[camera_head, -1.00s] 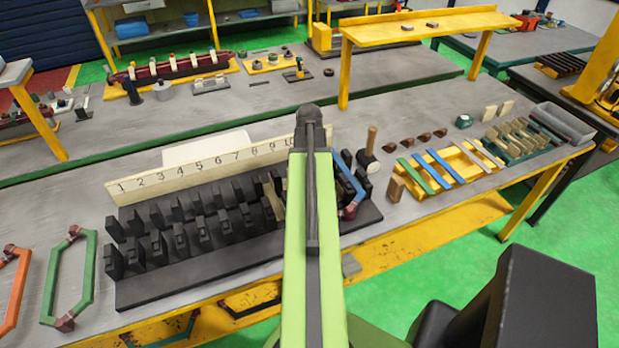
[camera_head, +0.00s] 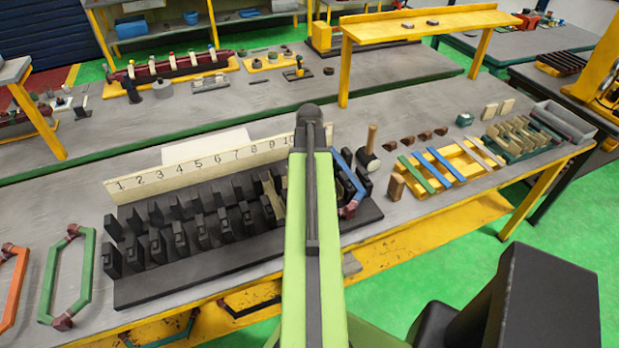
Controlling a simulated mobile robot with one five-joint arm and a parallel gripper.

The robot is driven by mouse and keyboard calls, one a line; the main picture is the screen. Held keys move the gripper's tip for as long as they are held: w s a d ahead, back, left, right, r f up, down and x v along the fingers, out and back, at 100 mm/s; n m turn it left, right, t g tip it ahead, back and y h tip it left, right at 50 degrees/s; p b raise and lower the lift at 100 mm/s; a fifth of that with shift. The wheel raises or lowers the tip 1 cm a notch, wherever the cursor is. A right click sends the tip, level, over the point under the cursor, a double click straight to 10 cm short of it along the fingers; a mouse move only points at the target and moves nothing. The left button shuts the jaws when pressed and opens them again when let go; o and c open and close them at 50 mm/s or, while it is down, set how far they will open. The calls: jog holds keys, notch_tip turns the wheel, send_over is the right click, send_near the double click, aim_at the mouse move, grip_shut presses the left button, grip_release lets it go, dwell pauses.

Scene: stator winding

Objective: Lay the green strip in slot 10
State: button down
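The green strip (camera_head: 416,175) lies on a yellow rack (camera_head: 451,151) to the right of my arm, at the rack's left end, beside a blue strip (camera_head: 446,167). Slot 10 is near the right of the visible numbers, close to my arm, which covers part of the block and board. A tan piece (camera_head: 270,200) stands in the slots near there. My green arm fills the middle of the view; its gripper cannot be made out.
A mallet (camera_head: 370,150) stands upright between block and rack. A blue coil (camera_head: 347,180) sits at the block's right end. A green coil (camera_head: 68,275) lies at the left. A grey tray (camera_head: 562,123) and a green holder (camera_head: 520,140) stand at the right.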

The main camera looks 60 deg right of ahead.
jog(key=c, duration=1.1)
grip_release()
jog(key=shift+o, duration=0.2)
jog(key=shift+r, duration=0.1)
jog(key=shift+r+p, duration=0.7)
jog(key=shift+p, duration=0.1)
notch_tip(320, 180, up, 8)
jog(key=p, duration=0.7)
jog(key=shift+f, duration=0.25)
jog(key=shift+r+p, duration=0.1)
jog(key=shift+p, duration=0.25)
